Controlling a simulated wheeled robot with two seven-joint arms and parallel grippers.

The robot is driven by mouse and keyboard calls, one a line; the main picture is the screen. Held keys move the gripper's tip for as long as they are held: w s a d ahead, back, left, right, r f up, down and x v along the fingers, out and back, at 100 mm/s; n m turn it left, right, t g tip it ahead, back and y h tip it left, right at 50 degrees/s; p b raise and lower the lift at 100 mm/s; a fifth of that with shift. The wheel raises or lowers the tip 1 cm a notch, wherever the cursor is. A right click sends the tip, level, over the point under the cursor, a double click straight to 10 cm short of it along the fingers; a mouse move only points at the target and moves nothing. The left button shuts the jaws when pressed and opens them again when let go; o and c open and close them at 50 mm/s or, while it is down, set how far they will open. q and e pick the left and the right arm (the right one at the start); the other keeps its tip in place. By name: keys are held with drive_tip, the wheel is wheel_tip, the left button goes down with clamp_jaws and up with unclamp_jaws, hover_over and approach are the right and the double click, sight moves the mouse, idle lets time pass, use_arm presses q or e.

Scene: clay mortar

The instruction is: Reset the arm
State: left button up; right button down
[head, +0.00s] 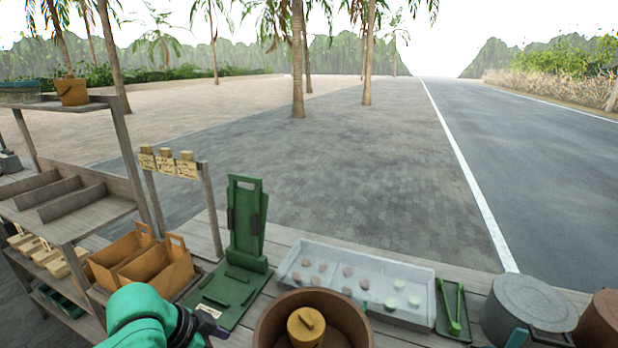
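My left arm, teal with a dark wrist (190,326), comes in at the bottom left, in front of the green board. Its fingertips cannot be made out, and no object shows clearly in its grip. A small teal piece (517,338) shows at the bottom edge near the grey pot; I cannot tell whether it is part of my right arm. No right gripper can be made out. A brown round tub (268,326) stands at the bottom centre with a tan round piece with a handle (306,326) inside it. The bottom edge cuts off the tub.
A grey tray (340,258) holds several small round pieces. A green tray with tongs (453,310), a lidded grey pot (527,305) and a brown pot (600,322) stand to its right. A green stand (246,222), brown carriers (150,262) and a wooden shelf (75,215) are left.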

use_arm(q)
wheel_tip(320, 180, down, 5)
drive_tip(key=s+d+n+t, duration=0.1)
drive_tip(key=s+d+n, duration=0.1)
drive_tip(key=d, duration=0.1)
drive_tip(key=s+a+f+n+g+y, duration=0.1)
drive_tip(key=s+a+f+n+y, duration=0.4)
drive_tip(key=s+a, duration=0.5)
drive_tip(key=s+f+n+g, duration=0.1)
drive_tip(key=s+f+g, duration=0.15)
drive_tip(key=f, duration=2.15)
drive_tip(key=s+a+f, duration=0.2)
drive_tip(key=s+f, duration=1.3)
drive_tip(key=s, duration=0.2)
drive_tip(key=shift+s+a, duration=0.3)
